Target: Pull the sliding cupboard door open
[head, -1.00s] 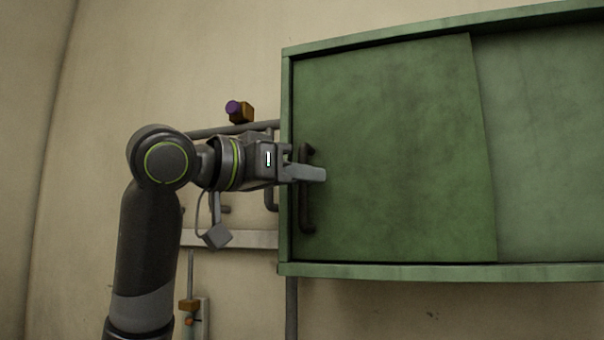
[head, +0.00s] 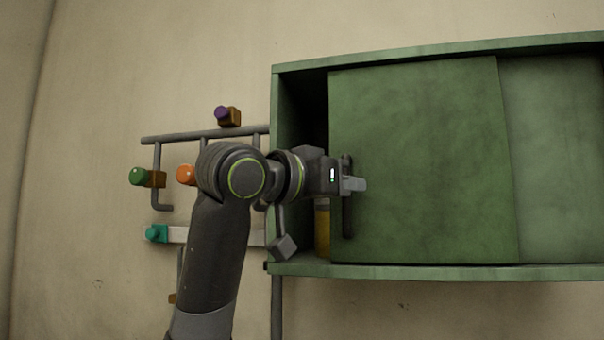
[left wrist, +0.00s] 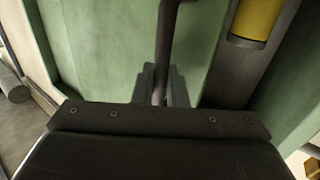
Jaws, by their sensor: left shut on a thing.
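The green sliding cupboard door (head: 430,160) stands partly open, with a dark gap at the cupboard's left end. Its dark vertical bar handle (head: 347,215) is near the door's left edge. My left gripper (head: 352,184) is shut on the handle. In the left wrist view the handle (left wrist: 167,45) runs between the fingers (left wrist: 160,88), in front of the green door. The green cupboard (head: 400,272) frames the door. My right gripper is not in view.
On the wall left of the cupboard are grey pipes (head: 195,134) with purple (head: 222,113), green (head: 137,176), orange (head: 186,174) and teal (head: 154,233) knobs. A second green panel (head: 560,160) lies at the cupboard's right. The wall below is mostly clear.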

